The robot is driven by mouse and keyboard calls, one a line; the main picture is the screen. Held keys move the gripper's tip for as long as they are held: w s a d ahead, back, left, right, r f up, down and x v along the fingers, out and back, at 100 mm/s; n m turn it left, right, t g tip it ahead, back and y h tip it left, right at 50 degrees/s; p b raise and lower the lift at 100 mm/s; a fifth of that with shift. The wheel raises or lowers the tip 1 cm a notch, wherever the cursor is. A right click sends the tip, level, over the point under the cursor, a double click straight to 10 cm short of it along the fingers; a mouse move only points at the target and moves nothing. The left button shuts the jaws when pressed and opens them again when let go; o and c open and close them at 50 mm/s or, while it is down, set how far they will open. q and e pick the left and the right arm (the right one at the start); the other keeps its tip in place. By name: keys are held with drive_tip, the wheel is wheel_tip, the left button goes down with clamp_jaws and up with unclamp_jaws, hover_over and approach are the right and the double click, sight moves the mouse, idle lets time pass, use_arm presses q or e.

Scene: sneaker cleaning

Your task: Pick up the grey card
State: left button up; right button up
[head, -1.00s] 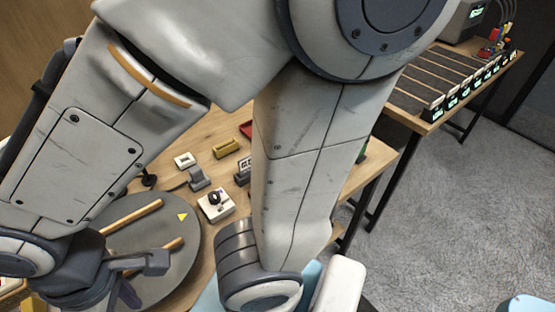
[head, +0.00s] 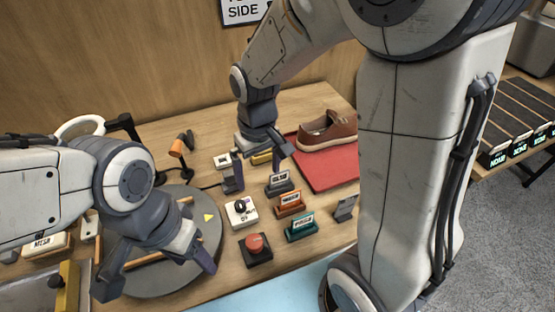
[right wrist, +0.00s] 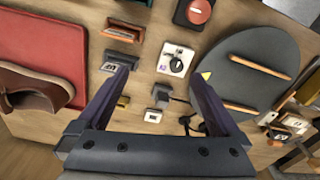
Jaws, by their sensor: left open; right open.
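A grey card holder with a small labelled card (head: 279,183) stands on the wooden table, behind an orange holder (head: 290,204) and a teal one (head: 301,228). In the right wrist view the grey holder with its card (right wrist: 115,64) lies by the left fingertip of my right gripper (right wrist: 160,82). That gripper is open and empty; in the head view my right gripper (head: 257,168) hangs just behind and left of the grey holder, apart from it. My left gripper (head: 155,272) is open and empty over the round dark disc at the front left.
A white box with a black knob (head: 240,211) and a red button (head: 256,247) stand left of the holders. A brown shoe (head: 327,132) rests on a red mat (head: 335,174). The round disc (head: 205,228) carries wooden bars. A small grey stand (head: 345,209) is at right.

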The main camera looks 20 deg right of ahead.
drive_tip(key=w+d+f+m+p, duration=0.1)
drive_tip(key=w+d+m+p, duration=0.1)
drive_tip(key=w+d, duration=0.5)
hover_over(279, 181)
wheel_tip(279, 181, down, 5)
wheel_tip(279, 181, down, 5)
drive_tip(key=shift+w+d+p, duration=0.1)
drive_tip(key=shift+w+p, duration=0.05)
drive_tip(key=shift+p, duration=0.55)
drive_tip(key=shift+f, duration=0.45)
use_arm(q)
wheel_tip(279, 181, up, 4)
drive_tip(key=shift+r, duration=0.25)
use_arm(e)
drive_tip(key=c, duration=1.2)
drive_tip(key=shift+r, duration=0.1)
